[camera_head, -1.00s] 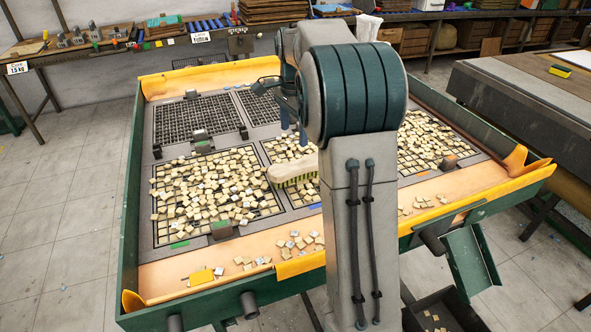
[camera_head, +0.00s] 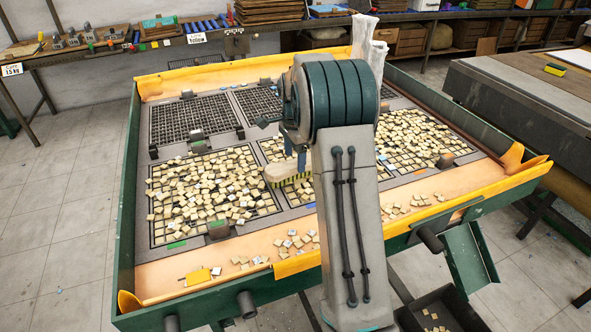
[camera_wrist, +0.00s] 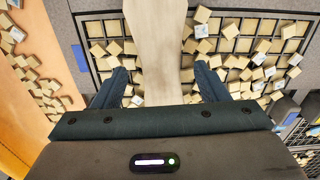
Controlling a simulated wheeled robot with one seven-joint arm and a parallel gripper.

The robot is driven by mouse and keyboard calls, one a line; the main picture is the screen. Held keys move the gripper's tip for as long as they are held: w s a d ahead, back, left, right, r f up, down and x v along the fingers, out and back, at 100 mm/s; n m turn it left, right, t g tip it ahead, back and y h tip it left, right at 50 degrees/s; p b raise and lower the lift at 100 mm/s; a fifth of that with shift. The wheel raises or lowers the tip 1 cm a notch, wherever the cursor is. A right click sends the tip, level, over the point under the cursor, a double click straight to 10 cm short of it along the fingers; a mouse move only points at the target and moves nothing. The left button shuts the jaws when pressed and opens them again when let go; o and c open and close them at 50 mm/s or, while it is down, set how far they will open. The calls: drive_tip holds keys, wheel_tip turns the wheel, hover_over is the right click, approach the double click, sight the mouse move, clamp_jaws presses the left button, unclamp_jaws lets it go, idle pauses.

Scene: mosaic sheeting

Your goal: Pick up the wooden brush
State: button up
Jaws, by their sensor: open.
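My gripper (camera_wrist: 160,82) is open, with one dark finger on each side of the wood and gaps to both. In the head view the fingers are just above the brush's right part, and my arm hides its right end. I cannot tell whether the fingers reach down beside it.
The green table wall (camera_head: 128,190) and orange rims (camera_head: 235,72) enclose the area. A white wrapped object (camera_head: 364,32) stands at the back.

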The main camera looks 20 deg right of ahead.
sight(296, 162)
drive_tip(key=shift+w+d+f, duration=0.1)
drive_tip(key=shift+d+f, duration=0.05)
drive_tip(key=shift+f, duration=0.75)
drive_tip(key=shift+d+f, duration=0.1)
drive_tip(key=shift+f, duration=0.8)
drive_tip(key=c, duration=1.2)
drive_tip(key=shift+o, duration=0.2)
drive_tip(key=shift+r, duration=0.1)
drive_tip(key=shift+r, duration=0.3)
drive_tip(key=r, duration=0.2)
drive_tip(key=d+r, duration=0.1)
drive_tip(key=r, duration=0.1)
drive_tip(key=s+d+r, duration=0.3)
drive_tip(key=d+r, duration=0.3)
drive_tip(key=d, duration=0.4)
drive_tip(key=shift+s+r, duration=0.15)
drive_tip(key=shift+d, duration=0.1)
